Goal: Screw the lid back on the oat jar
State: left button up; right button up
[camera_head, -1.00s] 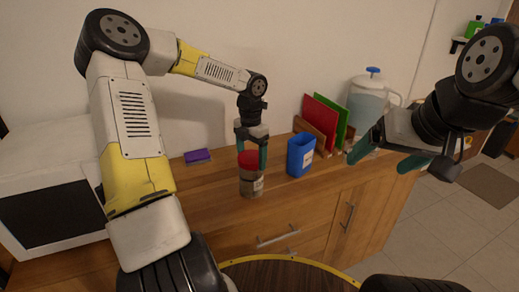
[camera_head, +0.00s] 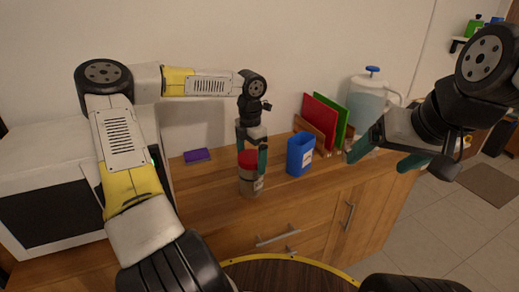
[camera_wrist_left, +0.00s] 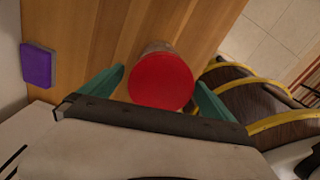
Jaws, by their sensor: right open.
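The oat jar (camera_head: 250,186) stands upright on the wooden counter, a clear jar with brown contents and a pale label. The red lid (camera_head: 248,159) sits at its top; whether it is threaded on cannot be told. In the left wrist view the round red lid (camera_wrist_left: 161,81) lies between the two teal fingers. My left gripper (camera_head: 251,154) points down over the jar, its fingers open on either side of the lid, with a gap showing on the left side in the wrist view. My right gripper (camera_head: 383,158) is open and empty, at right, in front of the counter.
A blue container (camera_head: 300,156) stands right of the jar. Red (camera_head: 319,115) and green (camera_head: 343,118) boards and a pitcher (camera_head: 369,100) are behind it. A purple block (camera_head: 197,155) lies left. A white appliance (camera_head: 50,190) is at far left. The counter around the jar is clear.

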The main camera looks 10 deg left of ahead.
aim_at(252, 156)
pick_arm(q)
notch_tip(252, 156, up, 8)
jog(key=shift+d+f, duration=0.15)
jog(key=shift+f, duration=0.1)
jog(key=s+d+n+y, duration=0.3)
jog(key=s+d+n, duration=0.1)
jog(key=s+n, duration=0.45)
jog(key=s+r+n+t+h, duration=0.1)
jog(key=s+r+n, duration=0.3)
jog(key=n, duration=0.7)
jog(key=s+a+r+n+t+h, duration=0.1)
jog(key=s+n, duration=0.5)
jog(key=n, duration=0.6)
jog(key=s+a+r+n+t+h, duration=0.1)
jog(key=s+r+n+t+h, duration=0.2)
jog(key=r+n, duration=0.4)
jog(key=shift+s+a+r+n+t, duration=0.15)
jog(key=shift+s+r+n+t, duration=0.4)
jog(key=shift+s+n, duration=1.5)
jog(key=shift+w+f+n, duration=0.15)
jog(key=shift+w+n, duration=0.55)
